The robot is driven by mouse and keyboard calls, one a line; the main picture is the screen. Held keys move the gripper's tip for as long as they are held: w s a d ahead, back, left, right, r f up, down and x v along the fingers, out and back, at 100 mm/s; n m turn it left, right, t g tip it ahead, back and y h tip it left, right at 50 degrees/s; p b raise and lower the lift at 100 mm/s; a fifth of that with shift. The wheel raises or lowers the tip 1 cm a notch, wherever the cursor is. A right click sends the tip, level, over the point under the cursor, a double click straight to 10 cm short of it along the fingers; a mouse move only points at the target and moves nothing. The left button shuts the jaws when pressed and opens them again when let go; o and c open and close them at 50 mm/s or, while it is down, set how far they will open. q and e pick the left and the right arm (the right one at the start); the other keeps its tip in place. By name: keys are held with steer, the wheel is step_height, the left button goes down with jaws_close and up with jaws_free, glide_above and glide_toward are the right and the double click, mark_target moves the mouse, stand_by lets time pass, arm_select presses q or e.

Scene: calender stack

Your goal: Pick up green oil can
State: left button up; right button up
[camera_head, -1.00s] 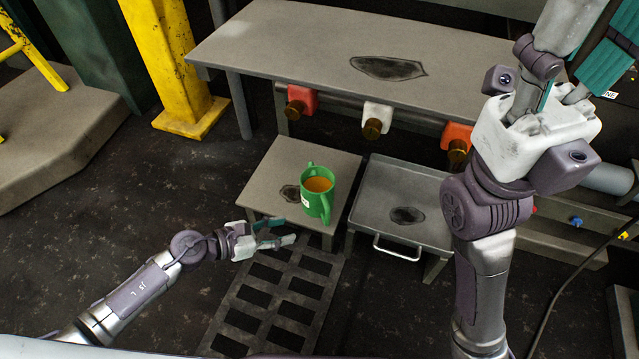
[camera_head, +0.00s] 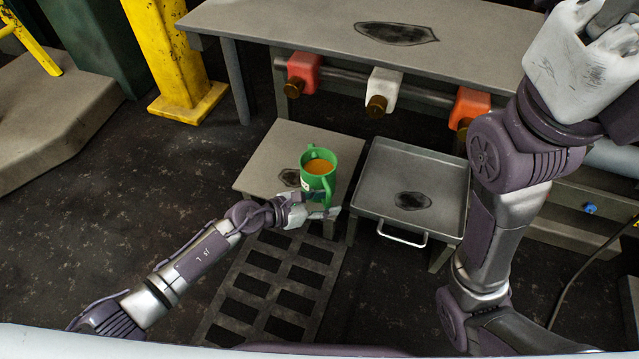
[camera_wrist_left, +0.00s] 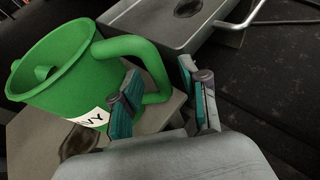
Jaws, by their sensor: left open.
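The green oil can (camera_head: 318,173), with orange-brown liquid in it, stands upright on the small grey table (camera_head: 262,160). My left gripper (camera_head: 322,206) is at the near side of the can, low by its front handle. In the left wrist view, the green can (camera_wrist_left: 65,75) fills the left side and shows a white label with dark letters. There the open left gripper (camera_wrist_left: 163,100) has its teal-padded fingers on either side of the can's handle loop (camera_wrist_left: 150,62); I cannot tell whether they touch it.
A grey tray table (camera_head: 440,190) with a front handle stands just right of the small table. Behind is a long bench (camera_head: 300,30) with red, white and orange valve blocks under its edge. A slotted floor grate (camera_head: 262,290) lies in front.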

arm_select(q)
steer(key=shift+w+d+f, duration=0.2)
steer(key=shift+w+d, duration=0.1)
steer(key=shift+d, duration=0.1)
jaws_close()
steer(key=shift+r, duration=0.15)
